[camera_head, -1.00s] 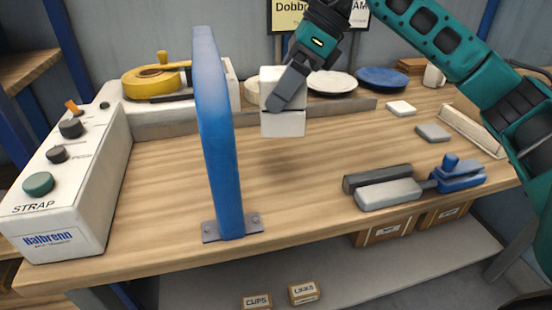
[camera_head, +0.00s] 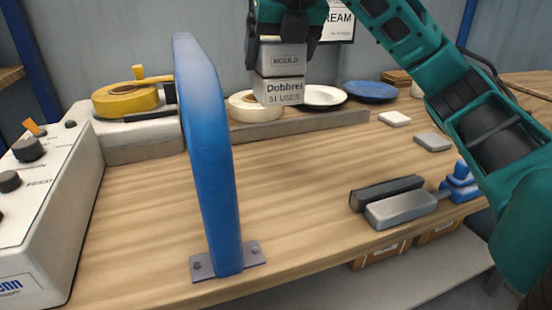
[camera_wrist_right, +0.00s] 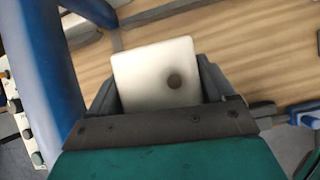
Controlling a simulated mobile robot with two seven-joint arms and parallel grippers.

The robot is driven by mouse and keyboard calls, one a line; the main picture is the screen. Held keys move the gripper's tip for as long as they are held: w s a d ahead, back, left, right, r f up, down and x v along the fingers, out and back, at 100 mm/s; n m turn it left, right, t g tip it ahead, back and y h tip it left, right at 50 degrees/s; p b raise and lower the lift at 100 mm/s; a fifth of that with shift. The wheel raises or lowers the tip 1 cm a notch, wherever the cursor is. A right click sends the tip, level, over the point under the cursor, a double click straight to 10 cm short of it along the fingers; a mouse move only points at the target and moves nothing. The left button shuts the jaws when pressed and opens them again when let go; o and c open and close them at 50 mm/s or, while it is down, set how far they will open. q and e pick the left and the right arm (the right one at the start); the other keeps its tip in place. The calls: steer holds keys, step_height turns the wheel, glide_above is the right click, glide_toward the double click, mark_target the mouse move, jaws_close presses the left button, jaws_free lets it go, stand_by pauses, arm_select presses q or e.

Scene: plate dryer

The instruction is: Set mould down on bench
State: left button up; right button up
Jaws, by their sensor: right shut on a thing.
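The mould (camera_head: 280,75) is a two-part pale block with "MOULD" on its upper half and "Dobbrel 51 USES" on its lower half. It also shows in the right wrist view (camera_wrist_right: 158,75) as a white face with a dark round spot. My right gripper (camera_head: 287,40) is shut on its upper half from above, with a finger on each side. The mould appears to be held above the bench (camera_head: 300,165), in front of the plates; its height is hard to tell. My left gripper is not in view.
A blue arch (camera_head: 208,160) stands bolted at the bench's front, left of the mould. A white control box (camera_head: 45,200) is at the left. A cream plate (camera_head: 322,96), blue plate (camera_head: 370,91) and yellow roll (camera_head: 126,98) sit behind. A grey-headed tool (camera_head: 400,209) lies front right. The middle bench is clear.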

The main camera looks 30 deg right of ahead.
step_height(320, 180, down, 11)
steer(key=b, duration=0.2)
steer(key=shift+f+b, duration=0.2)
steer(key=shift+b, duration=0.15)
steer(key=shift+f, duration=0.4)
step_height(320, 180, down, 3)
steer(key=shift+f+b, duration=0.2)
steer(key=shift+b, duration=0.4)
steer(key=shift+f, duration=0.3)
steer(key=o, duration=1.7)
steer(key=shift+c, duration=0.2)
